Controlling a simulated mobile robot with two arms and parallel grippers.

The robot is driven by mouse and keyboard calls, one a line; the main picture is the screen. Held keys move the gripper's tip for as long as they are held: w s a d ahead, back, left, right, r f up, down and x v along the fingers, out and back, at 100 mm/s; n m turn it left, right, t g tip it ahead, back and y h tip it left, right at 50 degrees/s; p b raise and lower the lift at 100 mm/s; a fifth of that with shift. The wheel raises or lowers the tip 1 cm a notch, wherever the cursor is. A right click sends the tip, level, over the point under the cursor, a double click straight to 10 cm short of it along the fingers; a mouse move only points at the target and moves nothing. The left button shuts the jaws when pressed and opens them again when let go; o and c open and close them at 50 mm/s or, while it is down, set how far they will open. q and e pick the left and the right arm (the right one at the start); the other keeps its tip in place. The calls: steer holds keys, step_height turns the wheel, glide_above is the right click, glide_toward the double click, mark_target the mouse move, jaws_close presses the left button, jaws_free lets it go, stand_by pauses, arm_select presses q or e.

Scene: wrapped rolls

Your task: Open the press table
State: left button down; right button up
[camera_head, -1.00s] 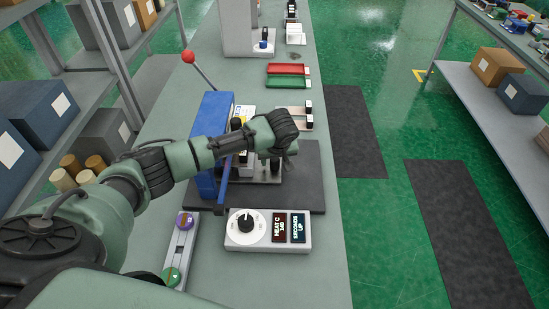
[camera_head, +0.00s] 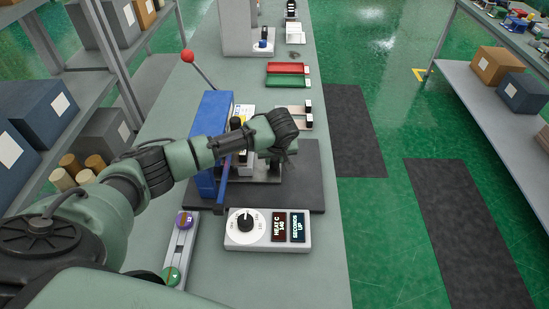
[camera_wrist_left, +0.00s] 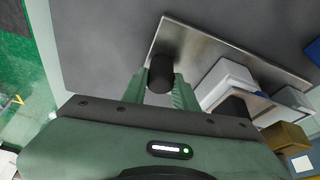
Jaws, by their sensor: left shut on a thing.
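The blue press (camera_head: 214,115) stands on a dark base mat (camera_head: 306,190) on the bench, partly hidden behind my left arm. A lever with a red ball (camera_head: 188,57) rises at its back left. My left gripper (camera_head: 283,152) is over the press table, its fingers mostly hidden in the head view. In the left wrist view, my left gripper (camera_wrist_left: 160,88) is shut on a black knob (camera_wrist_left: 161,72) at the edge of the metal press table (camera_wrist_left: 205,50). A white block (camera_wrist_left: 228,78) sits beside the knob. My right gripper is not in view.
A control box (camera_head: 268,230) with a dial and displays stands in front of the press. A strip with purple and green buttons (camera_head: 180,250) lies to its left. Red and green trays (camera_head: 289,76) lie behind. Shelves with boxes (camera_head: 36,118) flank the bench on the left.

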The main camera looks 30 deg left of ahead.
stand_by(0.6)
arm_select(q)
steer(key=shift+w+d, duration=0.15)
steer(key=w+d, duration=0.1)
steer(key=d, duration=0.2)
steer(key=w+d+b, duration=0.1)
steer(key=w+d, duration=0.1)
steer(key=d, duration=0.1)
steer(key=w+d, duration=0.2)
steer(key=d, duration=0.2)
steer(key=shift+d, duration=0.1)
steer(key=shift+w+d+b, duration=0.15)
steer(key=shift+d+b, duration=0.2)
steer(key=shift+d, duration=0.1)
steer(key=shift+r, duration=0.1)
steer(key=c, duration=1.1)
jaws_free()
steer(key=shift+a, duration=0.1)
